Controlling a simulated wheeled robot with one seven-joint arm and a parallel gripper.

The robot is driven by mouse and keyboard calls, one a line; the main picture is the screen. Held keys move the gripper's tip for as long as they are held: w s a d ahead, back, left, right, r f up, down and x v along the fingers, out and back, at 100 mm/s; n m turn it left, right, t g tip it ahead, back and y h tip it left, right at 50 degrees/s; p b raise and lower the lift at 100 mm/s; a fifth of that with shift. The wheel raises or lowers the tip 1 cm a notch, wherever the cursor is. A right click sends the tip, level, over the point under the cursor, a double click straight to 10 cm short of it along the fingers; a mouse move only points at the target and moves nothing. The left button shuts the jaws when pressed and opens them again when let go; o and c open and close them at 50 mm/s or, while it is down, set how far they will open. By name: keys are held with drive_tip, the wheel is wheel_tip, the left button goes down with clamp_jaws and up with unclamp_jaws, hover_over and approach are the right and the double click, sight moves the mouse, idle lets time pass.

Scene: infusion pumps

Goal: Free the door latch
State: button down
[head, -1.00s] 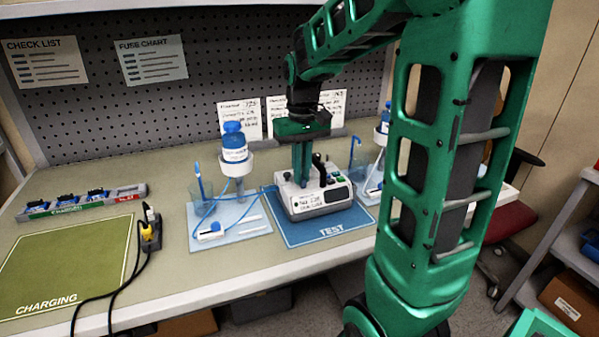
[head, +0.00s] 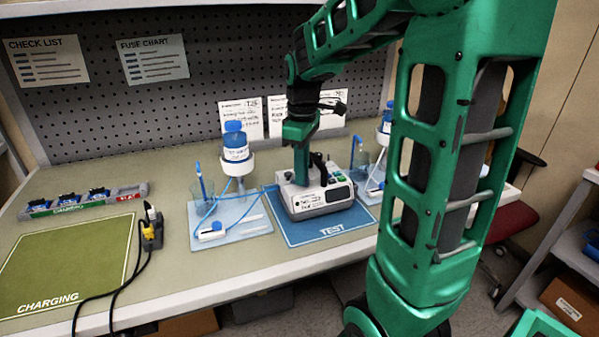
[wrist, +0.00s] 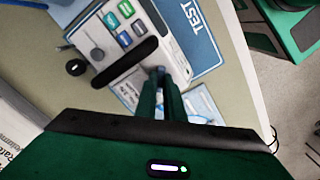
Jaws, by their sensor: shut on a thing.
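The white infusion pump (head: 318,198) stands upright on the blue TEST mat (head: 330,232). It has a black upright handle, green and blue buttons and a small screen. My gripper (head: 302,183) points straight down at the left part of the pump's top, beside the handle. Its fingertips (wrist: 160,72) are close together at the pump, shut on the door latch. The latch itself is mostly hidden by the fingers.
A bottle stand (head: 236,165) with a blue tube is close left of the pump. A cup (head: 359,172) and another stand are close right. A charging strip (head: 85,200), a green CHARGING mat (head: 65,265) and a black cable (head: 110,285) are further left.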

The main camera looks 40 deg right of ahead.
drive_tip(key=n, duration=0.4)
drive_tip(key=shift+n, duration=0.3)
drive_tip(key=shift+s+n, duration=0.1)
drive_tip(key=shift+n, duration=1.8)
drive_tip(key=c, duration=1.9)
unclamp_jaws()
drive_tip(key=shift+a, duration=0.1)
drive_tip(key=shift+o, duration=0.2)
drive_tip(key=shift+r, duration=0.1)
wheel_tip(320, 180, up, 11)
drive_tip(key=shift+f, duration=0.2)
